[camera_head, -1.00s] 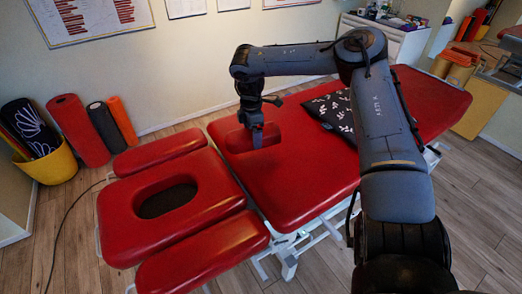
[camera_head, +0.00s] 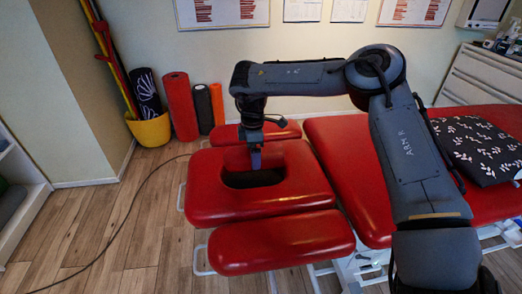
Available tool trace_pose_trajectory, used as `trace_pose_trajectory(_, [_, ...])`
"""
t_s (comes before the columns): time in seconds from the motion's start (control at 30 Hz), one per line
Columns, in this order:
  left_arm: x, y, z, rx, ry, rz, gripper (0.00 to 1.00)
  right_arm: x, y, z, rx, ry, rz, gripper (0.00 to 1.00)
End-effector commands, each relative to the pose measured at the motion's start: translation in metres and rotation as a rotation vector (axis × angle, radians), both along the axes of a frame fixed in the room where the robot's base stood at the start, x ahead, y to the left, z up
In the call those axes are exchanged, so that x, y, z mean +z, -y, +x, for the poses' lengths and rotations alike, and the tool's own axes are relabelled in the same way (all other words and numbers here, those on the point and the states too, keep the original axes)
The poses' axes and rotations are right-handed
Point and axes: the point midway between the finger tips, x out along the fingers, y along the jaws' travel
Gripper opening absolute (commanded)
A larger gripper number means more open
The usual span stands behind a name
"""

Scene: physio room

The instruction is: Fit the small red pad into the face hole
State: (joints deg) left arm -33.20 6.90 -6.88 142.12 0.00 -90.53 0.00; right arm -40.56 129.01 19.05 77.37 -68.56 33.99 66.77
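The small red pad (camera_head: 272,156) is upright in my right gripper (camera_head: 255,163), at the far part of the face hole (camera_head: 250,180). The gripper points down and appears shut on the pad. The pad's lower edge is close to the hole; I cannot tell whether it touches the rim or is slightly inside. The hole is a dark oval in the red headrest (camera_head: 215,197) of the treatment table, and its near part is uncovered. My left gripper is not in view.
Red armrest pads lie in front of the headrest (camera_head: 282,242) and behind it. The main red table top (camera_head: 345,150) is at the right, with a patterned black cushion (camera_head: 478,150). A yellow bucket (camera_head: 150,130) and rolled mats (camera_head: 180,105) stand by the wall. A cable crosses the floor.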

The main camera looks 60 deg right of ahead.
Motion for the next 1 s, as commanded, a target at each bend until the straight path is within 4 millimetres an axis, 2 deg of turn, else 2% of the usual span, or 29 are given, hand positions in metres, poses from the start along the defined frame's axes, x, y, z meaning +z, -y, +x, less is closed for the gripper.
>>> trace_pose_trajectory(0.37, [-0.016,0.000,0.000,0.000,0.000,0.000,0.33,-0.018,-0.001,0.001,0.001,0.001,0.001,0.56])
trace_pose_trajectory(0.8, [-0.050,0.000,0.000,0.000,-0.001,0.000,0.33,-0.060,-0.001,0.001,0.001,0.000,0.000,0.56])
trace_pose_trajectory(1.0, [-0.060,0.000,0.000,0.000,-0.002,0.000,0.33,-0.075,-0.001,0.001,0.002,0.001,0.000,0.56])
